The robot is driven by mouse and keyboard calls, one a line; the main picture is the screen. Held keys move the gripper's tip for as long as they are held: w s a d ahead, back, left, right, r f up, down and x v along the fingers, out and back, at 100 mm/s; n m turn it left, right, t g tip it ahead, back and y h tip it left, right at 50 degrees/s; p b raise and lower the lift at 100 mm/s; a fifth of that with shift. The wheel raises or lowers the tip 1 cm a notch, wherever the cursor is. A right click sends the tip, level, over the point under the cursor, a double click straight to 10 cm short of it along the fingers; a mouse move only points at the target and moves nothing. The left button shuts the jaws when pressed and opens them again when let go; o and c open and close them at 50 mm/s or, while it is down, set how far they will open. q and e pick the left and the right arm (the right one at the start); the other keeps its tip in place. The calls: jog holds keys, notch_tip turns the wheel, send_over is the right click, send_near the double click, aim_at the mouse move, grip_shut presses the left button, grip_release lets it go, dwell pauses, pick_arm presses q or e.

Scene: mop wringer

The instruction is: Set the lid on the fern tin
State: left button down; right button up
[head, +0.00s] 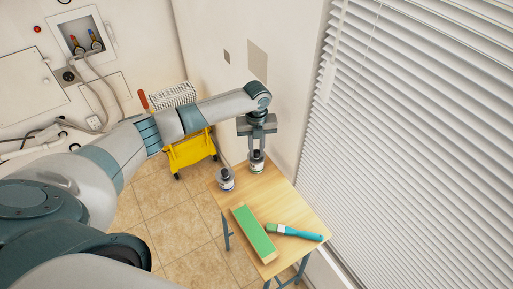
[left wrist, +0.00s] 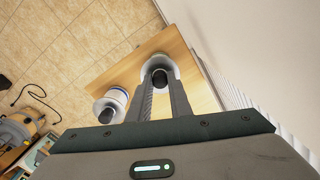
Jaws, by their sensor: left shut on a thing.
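Two small pale tins with dark tops stand on the wooden table (head: 281,197). The other tin (head: 257,166) is at the far end, under my left gripper (head: 257,148). In the left wrist view my left gripper (left wrist: 160,88) is shut on the dark knob of a lid (left wrist: 159,76) over this tin. I cannot tell whether the lid touches the tin, nor which tin bears the fern. My right gripper is out of view.
A green-topped block (head: 254,234) and a brush with a teal handle (head: 296,233) lie on the near part of the table. A yellow mop bucket (head: 190,151) stands on the floor behind. The wall and white blinds (head: 420,130) are close on the right.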

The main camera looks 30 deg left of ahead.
aim_at(256, 151)
pick_arm(q)
jog(key=c, duration=1.5)
grip_release()
jog(key=shift+c, duration=0.2)
jog(key=shift+r+p, duration=2.15)
jog(key=shift+r, duration=0.25)
jog(key=shift+r+p, duration=0.3)
jog(key=shift+r, duration=0.8)
jog(key=shift+f, duration=0.1)
